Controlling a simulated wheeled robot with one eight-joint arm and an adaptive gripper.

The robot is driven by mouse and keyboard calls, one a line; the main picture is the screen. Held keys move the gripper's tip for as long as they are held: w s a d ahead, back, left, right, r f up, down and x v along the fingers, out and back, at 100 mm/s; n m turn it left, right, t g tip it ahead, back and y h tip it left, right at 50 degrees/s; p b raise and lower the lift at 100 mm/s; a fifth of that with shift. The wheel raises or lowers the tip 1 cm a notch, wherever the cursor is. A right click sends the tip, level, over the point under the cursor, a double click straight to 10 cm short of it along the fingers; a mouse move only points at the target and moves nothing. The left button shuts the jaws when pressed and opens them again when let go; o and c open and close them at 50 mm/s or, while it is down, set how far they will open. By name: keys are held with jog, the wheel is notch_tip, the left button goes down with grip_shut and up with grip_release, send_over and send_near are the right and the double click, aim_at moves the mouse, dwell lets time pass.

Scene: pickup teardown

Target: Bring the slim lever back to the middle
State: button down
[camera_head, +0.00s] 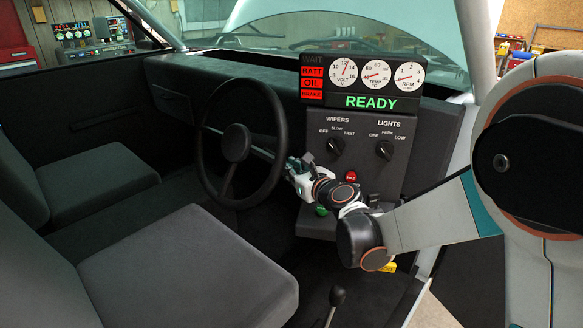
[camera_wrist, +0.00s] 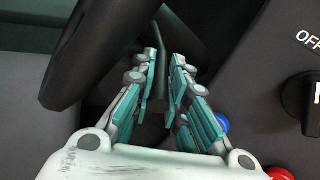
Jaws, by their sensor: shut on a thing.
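The slim lever (camera_head: 262,153) is a thin stalk on the steering column, coming out to the right behind the steering wheel (camera_head: 236,142). My gripper (camera_head: 294,165) is at its outer end, just right of the wheel rim. In the wrist view, the teal-padded fingers of my gripper (camera_wrist: 164,62) are close together on both sides of the dark slim lever (camera_wrist: 159,88). My gripper is shut on it. The fingers partly hide the lever, and its exact tilt is hard to tell.
The dash panel (camera_head: 355,170) with wiper and light knobs and a red button (camera_head: 351,176) stands close right of my gripper. A blue button (camera_wrist: 221,122) shows beside the fingers. A floor lever (camera_head: 337,297) with a round knob stands below. Seats (camera_head: 180,270) are at left.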

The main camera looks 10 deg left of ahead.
jog(key=shift+r+g+h+p, duration=0.4)
jog(key=shift+r+g+p, duration=0.1)
jog(key=shift+r+p, duration=0.35)
jog(key=shift+f, duration=0.1)
jog(key=c, duration=1.6)
grip_release()
jog(key=shift+s+d, duration=0.1)
jog(key=shift+v, duration=3.9)
jog(key=shift+d, duration=0.1)
